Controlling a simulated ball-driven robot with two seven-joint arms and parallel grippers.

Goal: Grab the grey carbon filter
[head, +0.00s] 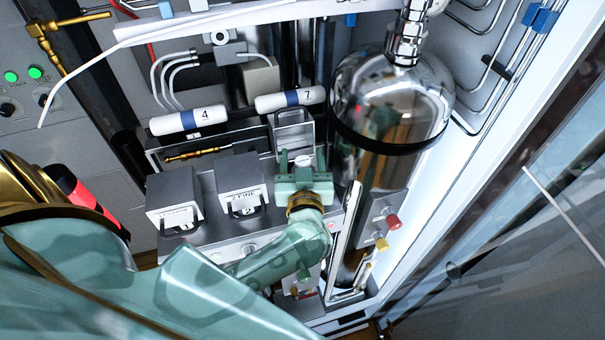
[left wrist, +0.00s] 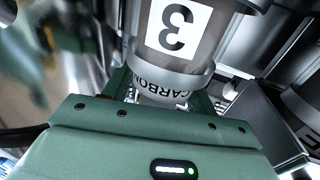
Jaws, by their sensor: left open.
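The grey carbon filter (left wrist: 172,58) shows in the left wrist view as a grey cylinder with a white label "3" and the word CARBON near its close end. My left gripper (left wrist: 162,93) is open, with one finger on each side of that end. I cannot tell whether the fingers touch it. In the head view my left gripper (head: 303,163) is at the right end of the row of units, and a small pale part of the filter seems to show between its fingers. My right gripper is not in view.
Two grey boxes with handles, one (head: 174,206) and another marked 2 (head: 241,187), stand left of the gripper. White cylinders marked 4 (head: 188,120) and 7 (head: 290,99) lie behind. A shiny metal tank (head: 390,95) stands close on the right.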

